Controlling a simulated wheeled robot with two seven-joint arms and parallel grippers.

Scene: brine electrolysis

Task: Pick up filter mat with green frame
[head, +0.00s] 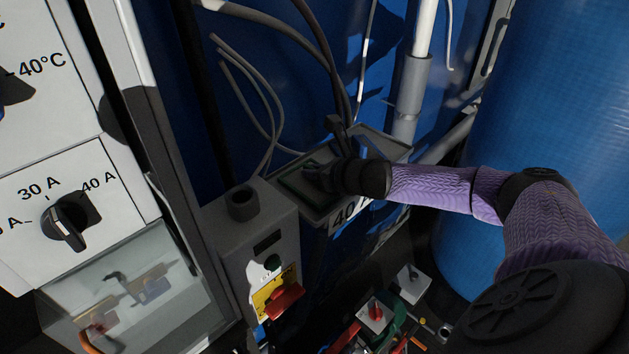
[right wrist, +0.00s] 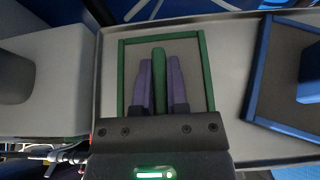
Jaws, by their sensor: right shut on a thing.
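The filter mat with green frame (right wrist: 202,84) lies in a grey tray in the right wrist view. It has a grey mat inside a green rim and an upright green grip bar (right wrist: 158,62) in its middle. My right gripper (right wrist: 159,80) has its two purple fingers on both sides of this bar, shut on it. In the head view the right gripper (head: 318,176) reaches into the tray on the blue cell box, and the green frame (head: 290,189) shows only dimly beside it. The frame seems to lie flat in the tray. My left gripper is not in view.
A blue-framed mat (right wrist: 258,75) lies to the right in the same tray. A grey control box with a red switch (head: 285,301) stands left of the tray (head: 325,217). Cables hang behind it, and a blue barrel (head: 550,100) stands at the right.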

